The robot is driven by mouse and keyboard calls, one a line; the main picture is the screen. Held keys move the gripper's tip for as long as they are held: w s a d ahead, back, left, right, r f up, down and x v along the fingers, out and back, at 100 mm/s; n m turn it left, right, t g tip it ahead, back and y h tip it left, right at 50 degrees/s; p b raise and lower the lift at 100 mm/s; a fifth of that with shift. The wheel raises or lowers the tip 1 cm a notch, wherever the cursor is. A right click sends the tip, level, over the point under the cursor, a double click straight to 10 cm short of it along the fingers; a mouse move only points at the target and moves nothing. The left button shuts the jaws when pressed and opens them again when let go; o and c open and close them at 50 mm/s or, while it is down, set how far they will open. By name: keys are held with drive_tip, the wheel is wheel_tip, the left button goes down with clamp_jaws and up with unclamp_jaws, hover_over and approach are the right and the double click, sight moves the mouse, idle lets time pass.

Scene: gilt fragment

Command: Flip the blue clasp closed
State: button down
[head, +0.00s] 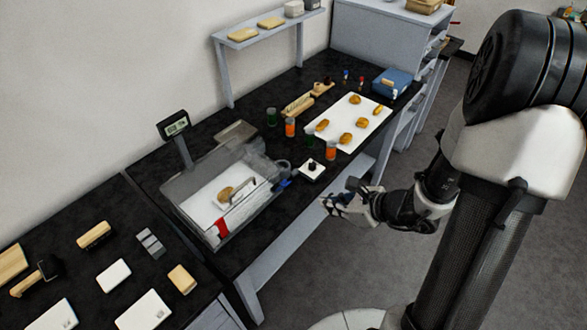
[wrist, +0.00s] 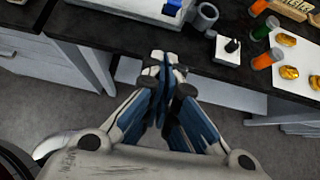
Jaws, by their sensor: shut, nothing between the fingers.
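The blue clasp (head: 284,183) is small and sits at the right front corner of a clear-lidded case (head: 178,208) on the black bench. I cannot tell its exact angle. A blue part, likely the same clasp, shows at the top of the wrist view (wrist: 173,7). A red clasp (head: 222,227) is at the case's near left corner. A golden fragment (head: 226,194) lies inside on a white base. My gripper (head: 331,203) is shut and empty, out in front of the bench edge and to the right of the blue clasp. Its fingertips meet in the wrist view (wrist: 164,62).
A white block with a black knob (head: 312,171) and a dark cup (head: 283,166) stand close to the clasp. Orange (head: 330,151) and green jars are behind. A white board (head: 350,125) holds several golden pieces. Open floor lies in front of the bench.

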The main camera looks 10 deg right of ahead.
drive_tip(key=shift+d+f, duration=0.2)
drive_tip(key=shift+d, duration=0.05)
drive_tip(key=w+a+f+b, duration=0.2)
drive_tip(key=w+a+f, duration=0.2)
drive_tip(key=w, duration=0.5)
drive_tip(key=shift+a, duration=1.2)
drive_tip(key=shift+r, duration=0.1)
